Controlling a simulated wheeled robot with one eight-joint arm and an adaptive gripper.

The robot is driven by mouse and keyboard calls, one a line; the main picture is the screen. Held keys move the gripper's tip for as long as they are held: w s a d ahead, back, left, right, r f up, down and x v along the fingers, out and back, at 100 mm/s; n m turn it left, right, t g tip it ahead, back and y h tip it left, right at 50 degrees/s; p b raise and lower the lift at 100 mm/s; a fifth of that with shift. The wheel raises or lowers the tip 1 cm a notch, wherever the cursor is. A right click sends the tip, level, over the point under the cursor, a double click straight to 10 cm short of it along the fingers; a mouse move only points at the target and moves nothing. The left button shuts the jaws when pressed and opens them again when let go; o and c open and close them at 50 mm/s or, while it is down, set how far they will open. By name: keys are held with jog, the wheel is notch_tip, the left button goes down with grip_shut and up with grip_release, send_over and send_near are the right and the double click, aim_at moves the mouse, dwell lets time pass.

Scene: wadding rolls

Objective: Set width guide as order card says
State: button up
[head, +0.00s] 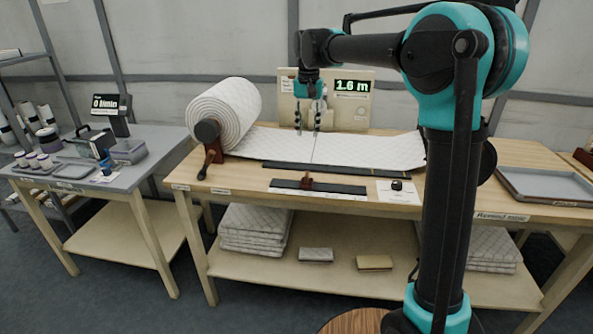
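A dark rail (345,188) with a small reddish-brown slider (307,181) lies along the table's front; it looks like the width guide. A pale scale strip runs below it, its marks too small to read. A small white card (288,87) is fixed on the beige back panel (359,115); its text is unreadable, and I cannot tell whether it is the order card. The panel's display (352,86) reads "1.6 m". My gripper (308,125) points down over the wadding sheet (375,151), in front of the panel. Its two fingers are apart with nothing visible between them.
A white wadding roll (226,108) with a dark crank (208,145) stands left on the wooden table (460,158). A white plate with a black knob (397,185) sits right of the rail. A grey tray (545,187) is far right. A grey side table (150,148) holds jars and instruments.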

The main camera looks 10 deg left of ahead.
aim_at(307, 172)
notch_tip(307, 172, down, 17)
jog(key=shift+d+f, duration=0.1)
dwell(0.4)
grip_shut()
dwell(0.4)
